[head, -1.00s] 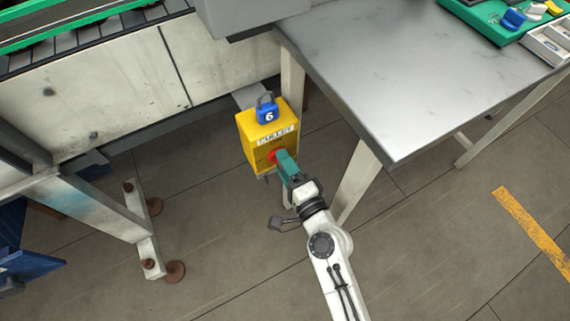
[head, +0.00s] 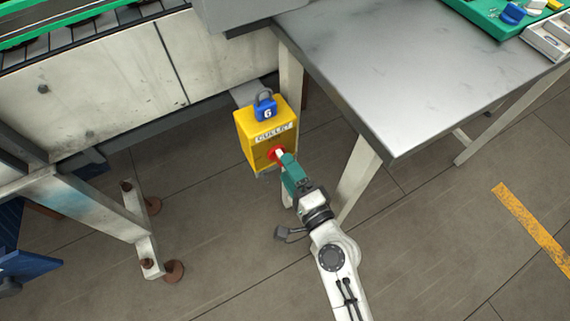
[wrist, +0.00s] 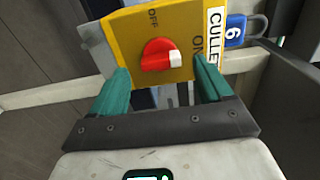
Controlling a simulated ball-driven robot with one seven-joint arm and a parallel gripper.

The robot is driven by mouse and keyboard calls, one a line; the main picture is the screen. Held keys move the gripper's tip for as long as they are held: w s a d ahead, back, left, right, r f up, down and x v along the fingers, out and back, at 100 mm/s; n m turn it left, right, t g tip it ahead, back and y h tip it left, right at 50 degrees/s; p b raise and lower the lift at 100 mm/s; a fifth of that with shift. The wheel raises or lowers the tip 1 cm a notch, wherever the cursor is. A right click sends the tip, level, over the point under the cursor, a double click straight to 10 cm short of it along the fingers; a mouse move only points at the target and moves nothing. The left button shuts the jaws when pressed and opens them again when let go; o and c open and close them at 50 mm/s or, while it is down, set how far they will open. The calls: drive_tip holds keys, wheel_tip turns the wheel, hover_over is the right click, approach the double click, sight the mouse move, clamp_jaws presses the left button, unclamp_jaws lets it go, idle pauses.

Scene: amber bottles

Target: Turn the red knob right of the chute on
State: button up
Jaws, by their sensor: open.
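The yellow box (head: 256,136) hangs beside the bench leg, with a "CULLET" label on it. Its red knob (head: 272,155) faces my gripper (head: 286,162). In the wrist view the red knob (wrist: 156,55) shows a white tip pointing right, toward the "ON" mark; "OFF" is above it. My gripper (wrist: 161,72) is open, with one green finger on either side of the knob in that view. The fingertips stand a little back from the knob and hold nothing.
A blue padlock (head: 266,112) marked 6 sits on top of the box. A steel table (head: 400,80) stands to the right, its leg (head: 358,178) close to my arm. A conveyor frame (head: 110,85) is at left. Floor in front is open.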

drive_tip(key=b+v, duration=0.1)
drive_tip(key=v, duration=0.7)
drive_tip(key=shift+b, duration=0.4)
drive_tip(key=s+d+f+n+g+h, duration=0.2)
drive_tip(key=s+d+f+n+g, duration=0.2)
drive_tip(key=d+n+g, duration=0.15)
drive_tip(key=s+d+f+n+g+h, duration=0.2)
drive_tip(key=s+d+f+n+g, duration=0.2)
drive_tip(key=d+n, duration=0.15)
drive_tip(key=s+d+g+h, duration=0.55)
drive_tip(key=s+d, duration=0.45)
drive_tip(key=d, duration=0.4)
wheel_tip(320, 180, up, 13)
drive_tip(key=t+p, duration=0.1)
drive_tip(key=p, duration=1.2)
drive_tip(key=shift+w+a+r+h, duration=0.15)
drive_tip(key=shift+w+h, duration=0.05)
drive_tip(key=shift+h, duration=0.15)
